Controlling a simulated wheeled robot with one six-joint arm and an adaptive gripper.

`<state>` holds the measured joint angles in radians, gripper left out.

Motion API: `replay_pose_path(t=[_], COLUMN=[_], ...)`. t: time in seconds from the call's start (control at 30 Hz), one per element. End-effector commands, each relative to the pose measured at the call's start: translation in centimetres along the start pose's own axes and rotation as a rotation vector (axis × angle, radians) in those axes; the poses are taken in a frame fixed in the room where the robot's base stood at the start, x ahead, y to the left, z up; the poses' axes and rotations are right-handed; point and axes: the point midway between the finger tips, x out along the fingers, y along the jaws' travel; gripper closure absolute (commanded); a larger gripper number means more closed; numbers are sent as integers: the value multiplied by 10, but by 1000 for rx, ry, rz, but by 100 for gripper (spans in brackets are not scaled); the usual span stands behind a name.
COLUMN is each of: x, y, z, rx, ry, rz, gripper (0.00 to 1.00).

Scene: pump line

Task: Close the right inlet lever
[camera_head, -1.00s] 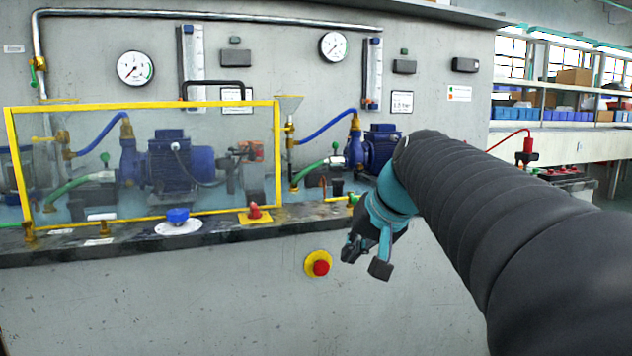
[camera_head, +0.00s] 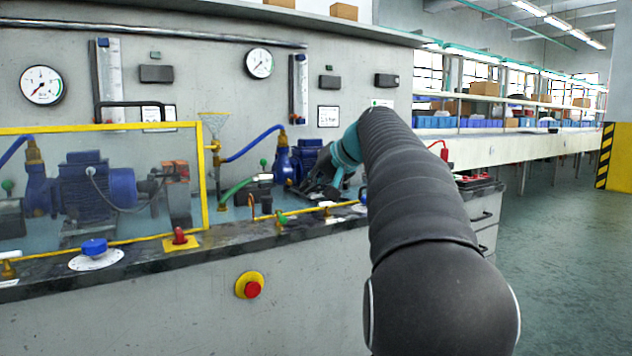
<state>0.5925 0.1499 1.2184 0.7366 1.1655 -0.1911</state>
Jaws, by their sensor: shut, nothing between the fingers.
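A small lever with a round green knob (camera_head: 263,163) stands up at that hose's end. It looks like the right inlet lever, but its exact angle is too small to tell. My gripper (camera_head: 320,187) is shut and empty, in front of the right pump and to the right of the green knob. It appears apart from the knob. My dark gripper hides part of the pump, and its fingertips are hard to make out.
A yellow-framed clear guard (camera_head: 203,180) covers the left pump (camera_head: 88,190). A low yellow rail (camera_head: 305,209) with small fittings runs along the bench front. A red stop button (camera_head: 252,289) is on the bench face. A blue hose (camera_head: 250,145) arches left of the right pump.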

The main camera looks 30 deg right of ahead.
Motion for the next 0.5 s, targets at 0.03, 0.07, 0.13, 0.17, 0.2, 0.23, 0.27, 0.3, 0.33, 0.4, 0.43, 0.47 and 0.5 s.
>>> replay_pose_path(t=[0.03, 0.07, 0.13, 0.17, 0.2, 0.23, 0.27, 0.3, 0.33, 0.4, 0.43, 0.47, 0.5], x=[12, 18, 30, 36, 43, 48, 51, 55, 58, 63, 65, 66, 68], y=[0, 0, 0, 0, 0, 0, 0, 1, 0, 1, 0, 0, 0], z=[1, 1, 1, 1, 1, 1, 6, 11, 14, 20, 21, 23, 25], rx=[0, 0, 0, 0, 0, 0, -1, -1, -1, -1, -1, -1, -1], ry=[-3, -4, -2, -3, -3, -2, -2, -2, -1, -1, 0, 1, 0], rz=[-1, -1, 0, 0, 0, 1, 0, 0, 0, 1, 1, 1, 1], gripper=[100, 100, 100, 100, 100, 100, 100, 100, 100, 100, 100, 100, 100])
